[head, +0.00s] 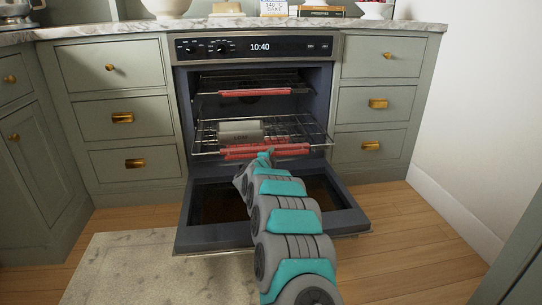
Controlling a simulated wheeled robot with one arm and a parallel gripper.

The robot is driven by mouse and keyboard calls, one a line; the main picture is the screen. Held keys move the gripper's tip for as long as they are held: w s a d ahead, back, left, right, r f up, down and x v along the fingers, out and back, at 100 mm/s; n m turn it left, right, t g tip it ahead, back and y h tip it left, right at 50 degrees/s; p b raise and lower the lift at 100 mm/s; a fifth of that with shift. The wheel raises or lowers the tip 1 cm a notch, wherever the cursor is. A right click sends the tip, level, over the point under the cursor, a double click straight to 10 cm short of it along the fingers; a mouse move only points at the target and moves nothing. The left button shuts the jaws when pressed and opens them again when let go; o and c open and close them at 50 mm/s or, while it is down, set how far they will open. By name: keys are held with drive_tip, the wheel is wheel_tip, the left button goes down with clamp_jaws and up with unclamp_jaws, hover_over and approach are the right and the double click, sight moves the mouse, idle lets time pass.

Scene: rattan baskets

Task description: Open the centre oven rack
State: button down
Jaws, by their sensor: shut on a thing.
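The oven (252,60) stands open in the middle of the head view, with its door (211,236) folded down. The centre rack (316,129) is a wire grid with a red front guard (287,149), and it sticks forward of the upper rack. A grey box-shaped item (240,131) lies on it. My gripper (265,156) is at the rack's front edge, shut on the red-guarded edge. Its fingertips are small and partly hidden by my arm. The upper rack (291,84), also with a red strip, sits back inside the oven.
Green cabinets with brass-handled drawers (122,117) flank the oven, with more at right (377,104). The lowered door lies beneath my arm. A pale rug (130,268) covers the floor at left front. A white wall (480,110) bounds the right.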

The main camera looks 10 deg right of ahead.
drive_tip(key=c, duration=0.7)
unclamp_jaws()
drive_tip(key=shift+s, duration=0.1)
drive_tip(key=v, duration=0.7)
drive_tip(key=shift+s+a, duration=0.15)
drive_tip(key=shift+s, duration=0.1)
drive_tip(key=shift+r, duration=0.1)
